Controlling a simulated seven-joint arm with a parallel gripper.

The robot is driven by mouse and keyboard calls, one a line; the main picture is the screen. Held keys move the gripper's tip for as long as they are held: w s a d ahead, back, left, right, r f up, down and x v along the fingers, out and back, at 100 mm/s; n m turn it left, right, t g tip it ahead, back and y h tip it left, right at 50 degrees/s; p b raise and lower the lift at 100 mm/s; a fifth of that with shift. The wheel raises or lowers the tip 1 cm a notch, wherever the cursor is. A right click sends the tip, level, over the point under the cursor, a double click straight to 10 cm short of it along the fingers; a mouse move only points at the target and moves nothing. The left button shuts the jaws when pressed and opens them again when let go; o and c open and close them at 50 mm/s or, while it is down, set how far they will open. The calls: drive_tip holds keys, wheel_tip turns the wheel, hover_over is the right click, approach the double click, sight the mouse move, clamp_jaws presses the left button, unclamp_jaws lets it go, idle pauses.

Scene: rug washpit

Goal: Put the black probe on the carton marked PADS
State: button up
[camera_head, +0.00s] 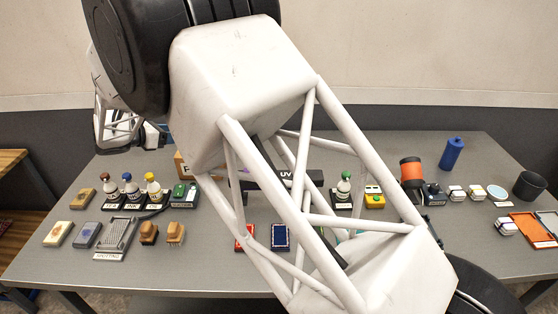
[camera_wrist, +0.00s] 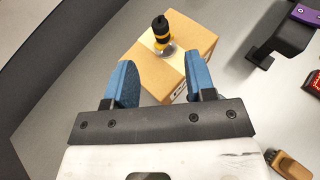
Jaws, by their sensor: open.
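The brown carton (camera_wrist: 192,62) is below and ahead of my gripper (camera_wrist: 161,80) in the wrist view. A black piece with yellow bands (camera_wrist: 161,30) stands upright on a pale patch on its top; I cannot tell whether it is the black probe. My gripper's blue fingers are open and apart, with nothing seen between them. The fingers overlap the carton's near side in the picture; I cannot tell whether they touch it. In the head view the carton (camera_head: 182,167) shows only a strip with a letter P, the rest hidden behind my arm.
Bottles in a rack (camera_head: 133,190) and a green meter (camera_head: 184,193) stand near the carton. A black UV lamp (camera_head: 285,178) is right of it. Brushes (camera_head: 174,233) and a grey tray (camera_head: 117,235) lie in front. My arm hides the table's middle.

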drive_tip(key=shift+d, duration=0.1)
drive_tip(key=s+d+r+m+g+y, duration=0.15)
drive_tip(key=s+d+r+m, duration=0.3)
drive_tip(key=d, duration=0.75)
drive_tip(key=s+d+r+m+g+y, duration=0.1)
drive_tip(key=s+d+r+m+g, duration=0.3)
drive_tip(key=d, duration=0.8)
drive_tip(key=s+d+r+m+g+y, duration=0.1)
drive_tip(key=s+d+r+m, duration=0.4)
drive_tip(key=d, duration=0.7)
drive_tip(key=s+d+f+m+y, duration=0.1)
drive_tip(key=s+d+m, duration=0.3)
drive_tip(key=s, duration=0.6)
drive_tip(key=s+d+f+m+y, duration=0.1)
drive_tip(key=s+d+m+y, duration=0.2)
drive_tip(key=s, duration=0.7)
drive_tip(key=s+d+f+m+y, duration=0.2)
drive_tip(key=s+d+m, duration=0.4)
drive_tip(key=s+d, duration=0.3)
drive_tip(key=shift+s+m, duration=0.35)
drive_tip(key=shift+s, duration=0.55)
